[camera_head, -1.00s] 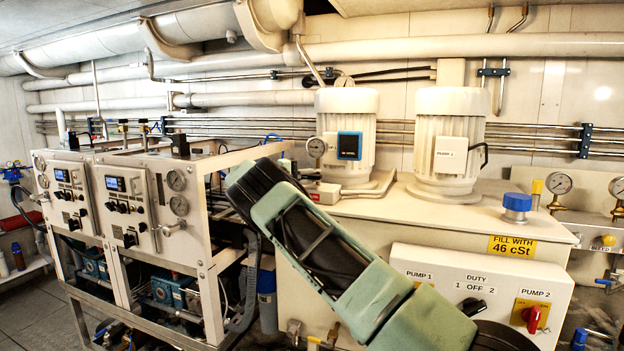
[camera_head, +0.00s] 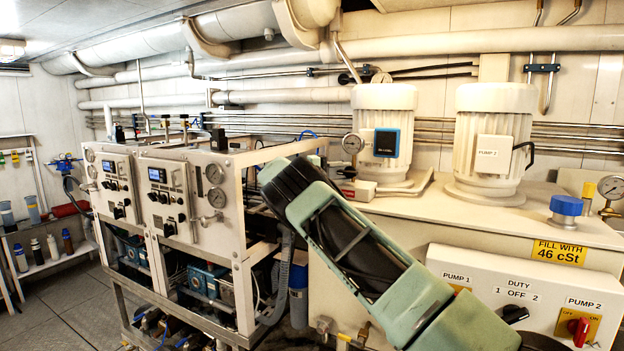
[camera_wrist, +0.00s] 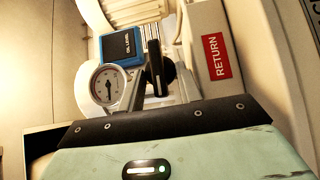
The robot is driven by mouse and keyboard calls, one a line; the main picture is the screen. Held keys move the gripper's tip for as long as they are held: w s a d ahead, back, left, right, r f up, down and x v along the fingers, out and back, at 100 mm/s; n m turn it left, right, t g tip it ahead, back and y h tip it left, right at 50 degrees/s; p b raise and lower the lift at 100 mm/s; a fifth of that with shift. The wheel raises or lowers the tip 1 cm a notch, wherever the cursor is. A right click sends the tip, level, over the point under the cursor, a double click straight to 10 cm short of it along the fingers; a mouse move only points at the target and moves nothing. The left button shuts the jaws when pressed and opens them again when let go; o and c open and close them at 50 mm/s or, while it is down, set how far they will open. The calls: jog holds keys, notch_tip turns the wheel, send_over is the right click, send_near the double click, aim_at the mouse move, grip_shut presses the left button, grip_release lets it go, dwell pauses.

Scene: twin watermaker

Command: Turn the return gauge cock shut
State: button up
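The return gauge cock (camera_wrist: 154,62) shows in the wrist view as a black lever on a round black hub, its lever pointing up in that picture. The red RETURN label (camera_wrist: 216,56) is to its right. A round white-faced gauge (camera_wrist: 107,85) is to its left; a gauge also shows by the left pump motor in the head view (camera_head: 352,143). My gripper (camera_wrist: 161,92) is in front of the cock, with pale fingers apart on either side below the hub. They do not visibly grip the lever. In the head view my gripper is hidden behind my arm.
A blue-framed display (camera_wrist: 121,46) is close to the left of the cock. In the head view, two pump motors (camera_head: 492,135) stand on the tank top, with a switch box (camera_head: 490,290) in front. A watermaker frame (camera_head: 246,270) stands at the left.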

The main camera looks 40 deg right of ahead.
jog(key=p+v, duration=0.4)
jog(key=v, duration=1.1)
jog(key=shift+a, duration=0.25)
jog(key=shift+d, duration=0.1)
